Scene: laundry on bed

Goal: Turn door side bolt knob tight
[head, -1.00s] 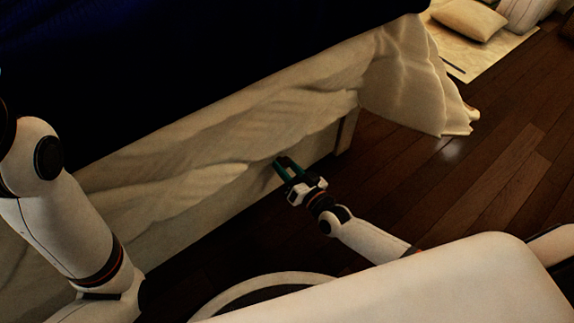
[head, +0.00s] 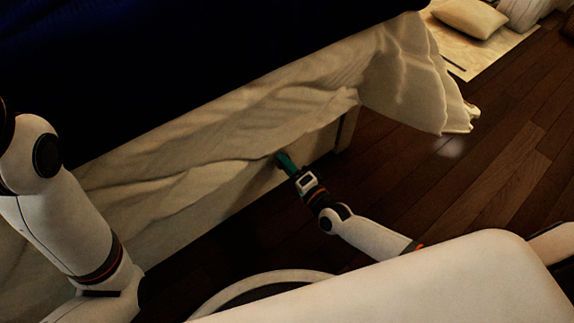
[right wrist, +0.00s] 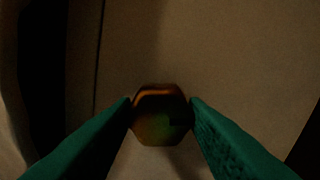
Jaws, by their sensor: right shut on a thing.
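The bolt knob (right wrist: 160,118) shows in the right wrist view as a dark, brassy, many-sided piece standing out from a pale panel. My right gripper (right wrist: 160,115) is shut on it, with one green fingertip against each side. In the head view my right gripper (head: 283,160) reaches to the low side of the bed frame, just under the hanging cloth. The knob is hidden there behind the fingers. My left arm comes in at the left of the head view, but its gripper is out of the picture.
The pale bed frame side (head: 318,165) runs diagonally, with cream cloth (head: 215,145) draped over it and a dark blue cover (head: 180,60) above. Wooden floor (head: 480,175) is open to the right. A cushion (head: 468,18) lies on a pale rug at the top right.

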